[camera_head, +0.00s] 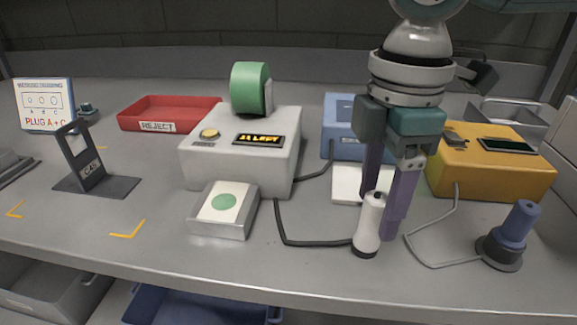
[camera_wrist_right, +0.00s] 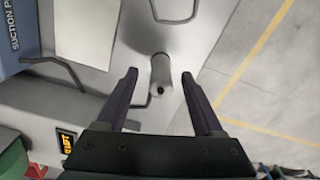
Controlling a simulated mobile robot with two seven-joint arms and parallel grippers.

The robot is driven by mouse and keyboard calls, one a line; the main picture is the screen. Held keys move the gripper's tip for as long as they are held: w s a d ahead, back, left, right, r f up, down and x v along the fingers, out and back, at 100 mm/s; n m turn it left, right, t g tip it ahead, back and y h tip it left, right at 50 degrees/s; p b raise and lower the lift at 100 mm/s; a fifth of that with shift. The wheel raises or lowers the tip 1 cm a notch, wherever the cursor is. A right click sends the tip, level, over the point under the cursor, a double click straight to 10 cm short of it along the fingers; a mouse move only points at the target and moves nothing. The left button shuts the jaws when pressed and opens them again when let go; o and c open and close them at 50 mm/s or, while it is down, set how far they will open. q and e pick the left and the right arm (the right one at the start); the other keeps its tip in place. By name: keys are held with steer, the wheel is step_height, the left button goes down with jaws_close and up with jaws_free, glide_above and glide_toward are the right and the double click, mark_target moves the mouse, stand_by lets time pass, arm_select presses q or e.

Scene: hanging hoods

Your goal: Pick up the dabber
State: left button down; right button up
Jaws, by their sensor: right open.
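A white cylinder (camera_head: 369,222) with a black foot, seemingly the dabber, stands upright near the table's front edge. A black cable reaches its foot. My right gripper (camera_head: 381,214) points down at it, fingers apart, one finger partly behind the cylinder in the head view. In the right wrist view the cylinder (camera_wrist_right: 161,72) shows between the two open fingertips (camera_wrist_right: 160,76), with a gap on each side. I cannot tell how far the fingertips are above the table. My left gripper is not in view.
A grey box (camera_head: 235,165) and white pad tray (camera_head: 225,215) stand left. A yellow box (camera_head: 495,170) and blue handle in a round base (camera_head: 510,240) stand right. A blue box (camera_head: 340,125) and white plate (camera_head: 345,185) lie behind. Cables cross the table.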

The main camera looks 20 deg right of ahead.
mark_target(371, 222)
steer(key=f, duration=0.3)
steer(key=shift+a+f+b, duration=0.2)
steer(key=shift+f+b, duration=0.1)
steer(key=shift+f, duration=0.1)
jaws_close()
